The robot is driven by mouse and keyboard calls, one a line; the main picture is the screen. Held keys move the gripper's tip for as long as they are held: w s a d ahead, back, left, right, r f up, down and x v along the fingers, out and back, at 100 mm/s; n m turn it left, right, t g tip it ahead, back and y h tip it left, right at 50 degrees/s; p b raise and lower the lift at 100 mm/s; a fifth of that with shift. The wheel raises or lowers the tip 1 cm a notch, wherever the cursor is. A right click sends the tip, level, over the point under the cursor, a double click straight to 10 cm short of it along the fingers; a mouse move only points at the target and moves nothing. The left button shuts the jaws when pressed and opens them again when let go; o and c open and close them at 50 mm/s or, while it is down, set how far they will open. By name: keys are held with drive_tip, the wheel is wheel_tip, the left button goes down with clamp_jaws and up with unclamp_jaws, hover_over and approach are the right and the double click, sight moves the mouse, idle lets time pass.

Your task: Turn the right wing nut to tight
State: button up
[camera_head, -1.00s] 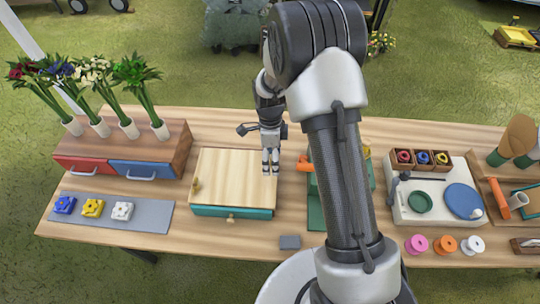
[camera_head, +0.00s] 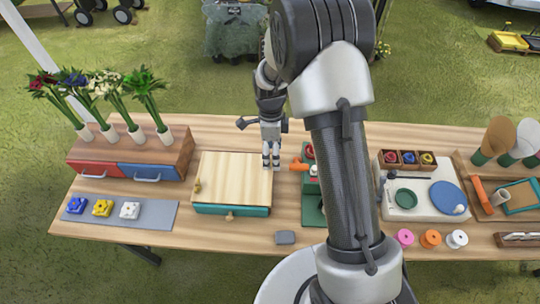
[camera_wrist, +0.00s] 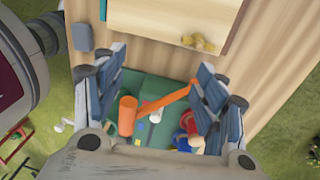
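The flower press is a pale wooden board on a teal base (camera_head: 232,178), left of centre on the table. Brass wing nuts show at its left edge (camera_head: 197,187) and front edge (camera_head: 229,215). The right wing nut (camera_wrist: 198,44) shows in the wrist view at the press's right edge; in the head view it is hidden behind my gripper. My gripper (camera_head: 271,165) points down at the press's right edge. In the wrist view my gripper (camera_wrist: 162,75) has its fingers wide apart, with the right wing nut beyond them, not between them.
A green tray (camera_head: 312,210) with an orange-handled tool (camera_head: 299,167) lies just right of the press, below my fingers. A small grey block (camera_head: 285,237) sits in front. Left is a drawer box (camera_head: 120,165) with flower vases. Bare table lies behind the press.

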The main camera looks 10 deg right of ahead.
wheel_tip(320, 180, up, 13)
drive_tip(key=w+p, duration=0.1)
drive_tip(key=p, duration=0.8)
drive_tip(key=shift+w+a+f, duration=0.2)
drive_tip(key=shift+w+a, duration=0.1)
drive_tip(key=shift+w, duration=0.05)
idle(0.3)
idle(0.5)
